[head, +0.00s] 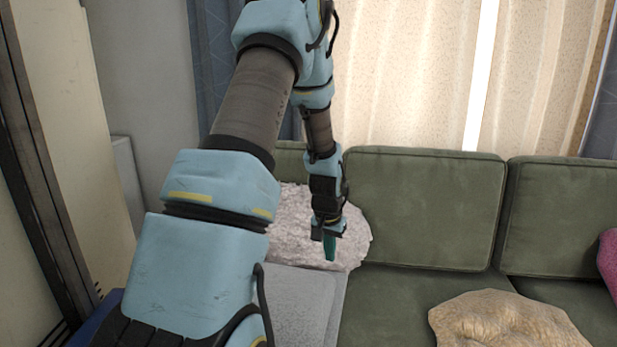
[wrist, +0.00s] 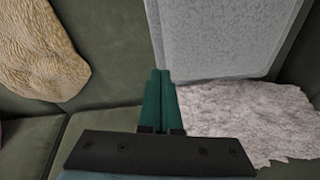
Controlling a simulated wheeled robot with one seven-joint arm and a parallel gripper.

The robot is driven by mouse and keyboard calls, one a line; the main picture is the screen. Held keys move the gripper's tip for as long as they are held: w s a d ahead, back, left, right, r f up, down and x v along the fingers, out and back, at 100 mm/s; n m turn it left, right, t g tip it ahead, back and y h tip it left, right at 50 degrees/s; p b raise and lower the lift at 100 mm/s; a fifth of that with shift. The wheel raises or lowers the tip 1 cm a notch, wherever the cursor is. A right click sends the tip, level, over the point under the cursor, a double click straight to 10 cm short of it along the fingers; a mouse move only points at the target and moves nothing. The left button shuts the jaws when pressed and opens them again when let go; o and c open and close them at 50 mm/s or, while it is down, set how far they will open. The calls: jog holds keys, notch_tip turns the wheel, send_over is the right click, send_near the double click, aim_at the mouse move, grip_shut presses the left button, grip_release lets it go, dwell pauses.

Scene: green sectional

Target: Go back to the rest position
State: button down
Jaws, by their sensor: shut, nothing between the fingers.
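My gripper (head: 329,248) hangs pointing down at the end of my blue and grey arm, in front of the pale fluffy cushion on the green sofa in the head view. In the wrist view my gripper (wrist: 160,76) shows its two green fingers pressed together with nothing between them. The fingers appear above the sofa seat, near the edge of a grey cushion (wrist: 222,38). No object is held.
The green sofa (head: 425,210) spans the middle and right. A pale fluffy cushion (head: 288,215), the grey cushion (head: 297,300), a tan cushion (head: 505,322) and a pink cushion (head: 608,262) lie on it. Beige curtains (head: 405,75) hang behind.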

jog(key=s+a+r+n, duration=0.2)
jog(key=s+a+r, duration=0.4)
jog(key=s, duration=0.3)
jog(key=s+a+r+n, duration=0.2)
jog(key=s+a+r, duration=0.4)
jog(key=s+r, duration=0.1)
jog(key=shift+s+a+y, duration=0.3)
jog(key=shift+s, duration=0.55)
jog(key=shift+w, duration=0.1)
